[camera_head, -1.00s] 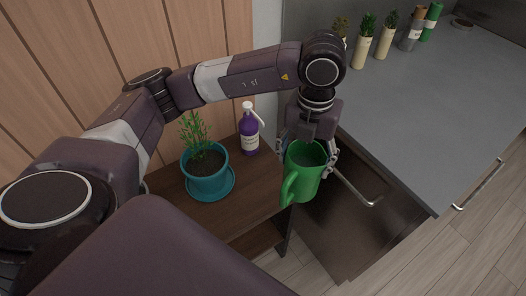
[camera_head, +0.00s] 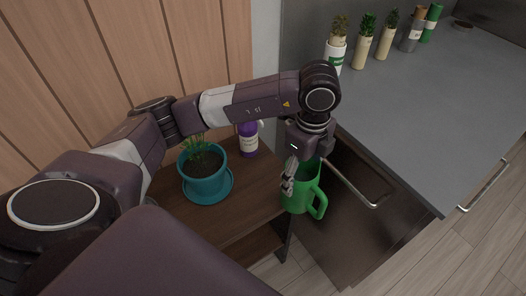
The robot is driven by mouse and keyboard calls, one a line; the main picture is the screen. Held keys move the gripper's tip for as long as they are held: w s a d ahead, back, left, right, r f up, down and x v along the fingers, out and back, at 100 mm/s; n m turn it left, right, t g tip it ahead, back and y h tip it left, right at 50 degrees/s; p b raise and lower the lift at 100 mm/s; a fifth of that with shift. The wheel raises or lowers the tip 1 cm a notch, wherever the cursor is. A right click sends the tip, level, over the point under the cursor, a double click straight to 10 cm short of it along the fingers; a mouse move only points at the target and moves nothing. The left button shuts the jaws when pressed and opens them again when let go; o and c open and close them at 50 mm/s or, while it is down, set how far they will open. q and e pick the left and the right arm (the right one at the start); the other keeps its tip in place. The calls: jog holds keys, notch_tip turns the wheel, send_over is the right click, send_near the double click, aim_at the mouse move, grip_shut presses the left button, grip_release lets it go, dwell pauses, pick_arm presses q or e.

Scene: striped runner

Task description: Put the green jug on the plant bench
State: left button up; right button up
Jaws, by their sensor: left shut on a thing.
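The green jug (camera_head: 299,196) hangs upright at the right end of the dark wooden plant bench (camera_head: 247,208), with its handle pointing right. My left gripper (camera_head: 297,176) is shut on the jug near its rim, coming from above. The gripper and wrist hide part of the jug's opening. I cannot tell whether the jug's base touches the bench. My right gripper is not in view.
A teal potted plant (camera_head: 205,180) on a saucer stands on the bench. A purple spray bottle (camera_head: 248,140) stands behind, partly hidden by my arm. The bench's front right top is bare. A grey counter (camera_head: 430,110) with a handled cabinet lies to the right.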

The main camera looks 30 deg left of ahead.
pick_arm(q)
jog(key=w+a+f+p, duration=0.1)
jog(key=w+a+p, duration=0.1)
jog(key=a, duration=0.6)
jog(key=w+a+f+p, duration=0.2)
jog(key=w+a, duration=0.2)
jog(key=a, duration=0.3)
jog(key=shift+w+a+f+p, duration=0.2)
jog(key=shift+w+a+p, duration=0.05)
jog(key=shift+a+p, duration=0.1)
jog(key=shift+f, duration=0.1)
jog(key=o, duration=2.1)
jog(key=shift+s, duration=0.1)
